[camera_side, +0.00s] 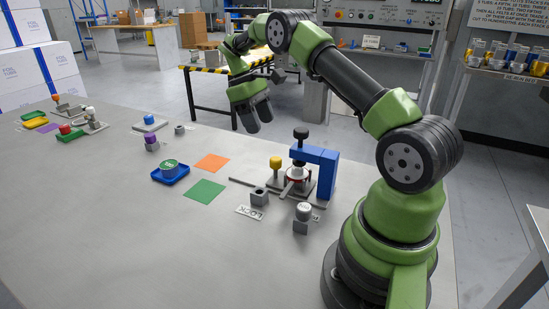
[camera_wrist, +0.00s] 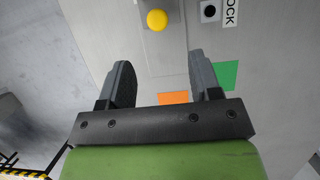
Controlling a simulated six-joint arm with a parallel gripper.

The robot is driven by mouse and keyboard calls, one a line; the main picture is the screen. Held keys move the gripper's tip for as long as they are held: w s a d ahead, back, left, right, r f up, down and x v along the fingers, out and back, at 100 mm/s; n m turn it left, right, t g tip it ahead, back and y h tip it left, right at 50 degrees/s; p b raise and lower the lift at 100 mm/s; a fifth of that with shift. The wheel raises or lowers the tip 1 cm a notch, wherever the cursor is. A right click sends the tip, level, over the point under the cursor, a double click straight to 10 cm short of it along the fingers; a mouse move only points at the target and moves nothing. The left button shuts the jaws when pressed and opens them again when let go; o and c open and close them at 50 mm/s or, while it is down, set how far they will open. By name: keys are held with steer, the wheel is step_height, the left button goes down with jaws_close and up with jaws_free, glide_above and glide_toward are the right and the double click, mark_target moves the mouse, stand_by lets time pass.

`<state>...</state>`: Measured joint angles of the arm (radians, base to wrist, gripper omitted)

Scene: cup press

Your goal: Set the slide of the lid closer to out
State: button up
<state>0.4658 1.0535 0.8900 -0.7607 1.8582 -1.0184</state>
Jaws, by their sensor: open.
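The lid closer (camera_side: 328,172) is a blue C-shaped frame with a black knob on top, standing on a grey base plate near my arm. A yellow knob (camera_side: 275,162) stands upright at its left side, over the grey metal slide area. A red and white item sits under the press, partly hidden by the frame. The yellow knob also shows at the top of the wrist view (camera_wrist: 157,19), beyond my fingertips. My gripper (camera_side: 256,114) is open and empty, raised above the table's far edge, apart from the lid closer. The slide's exact position is too small to tell.
A grey block with a hole (camera_side: 259,198) and a block with a grey cylinder (camera_side: 302,218) stand in front of the lid closer. Orange (camera_side: 212,162) and green (camera_side: 205,191) squares lie left, beside a blue tray (camera_side: 183,176) with a green item. The front table is clear.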

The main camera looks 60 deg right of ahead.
mark_target(275, 158)
steer(key=x, duration=1.1)
steer(key=shift+d+r, duration=0.1)
steer(key=shift+d, duration=0.1)
steer(key=shift+c, duration=0.2)
